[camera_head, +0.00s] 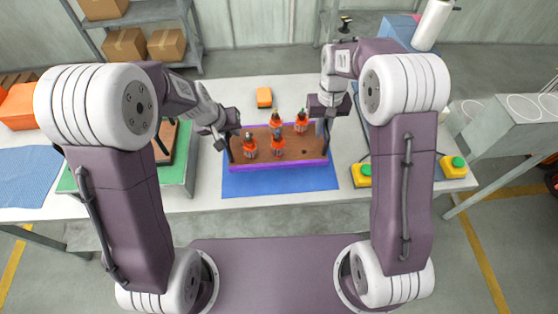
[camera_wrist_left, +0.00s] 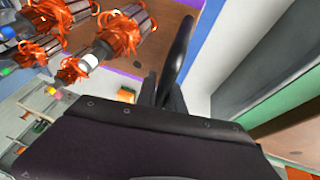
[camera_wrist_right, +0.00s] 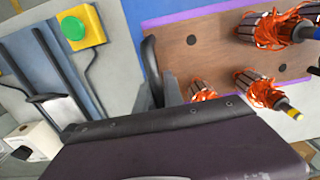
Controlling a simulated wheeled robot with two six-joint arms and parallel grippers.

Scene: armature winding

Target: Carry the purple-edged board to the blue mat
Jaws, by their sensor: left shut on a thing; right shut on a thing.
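The purple-edged board (camera_head: 280,166) has a brown top and carries several armatures (camera_head: 278,146) with orange windings. In the head view it lies over the back part of the blue mat (camera_head: 282,186); I cannot tell whether it touches the mat. My left gripper (camera_head: 230,146) is shut on its left end, and my right gripper (camera_head: 322,130) is shut on its right end. The board's brown top also shows in the left wrist view (camera_wrist_left: 168,22) and in the right wrist view (camera_wrist_right: 195,55). The jaw contacts are partly hidden in both wrist views.
A green tray (camera_head: 178,170) with a brown board stands left of the mat. Two yellow boxes with green buttons (camera_head: 361,176) (camera_head: 453,166) stand to the right. A small orange block (camera_head: 264,97) lies behind the board.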

